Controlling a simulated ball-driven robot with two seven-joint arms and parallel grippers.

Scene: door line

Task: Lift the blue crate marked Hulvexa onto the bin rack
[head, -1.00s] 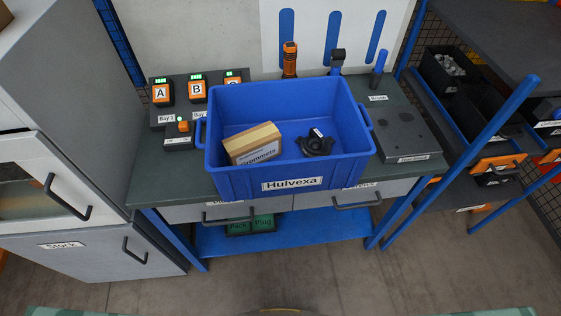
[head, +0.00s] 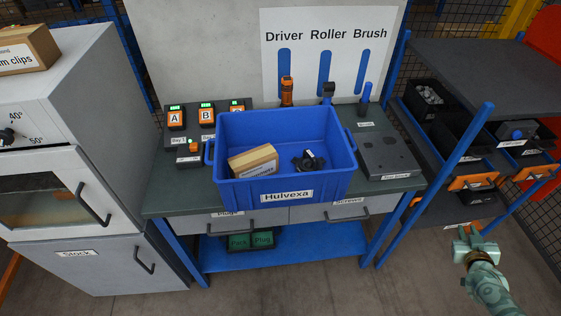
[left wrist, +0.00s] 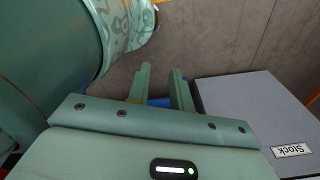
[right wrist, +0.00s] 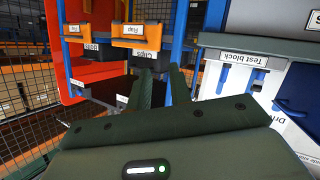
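The blue crate marked Hulvexa (head: 258,187) stands upright on the workbench, its open top facing me. It holds a cardboard box (head: 252,162) and a dark round part (head: 308,161). The bin rack (head: 490,68), with blue posts and dark shelves, stands to the right of the bench. My right gripper (head: 473,242) is in front of the rack, right of the crate and apart from both. In the right wrist view (right wrist: 161,80) its fingers are apart and empty. My left gripper (left wrist: 160,85) shows only in the left wrist view, fingers apart with nothing between them, near the grey cabinet.
The workbench (head: 170,196) also carries orange-topped units A and B (head: 207,117) at left and a grey block (head: 390,154) at right. A grey cabinet marked Stock (head: 85,268) stands left. Black bins (head: 430,97) sit on the rack's lower shelf. The floor ahead is open.

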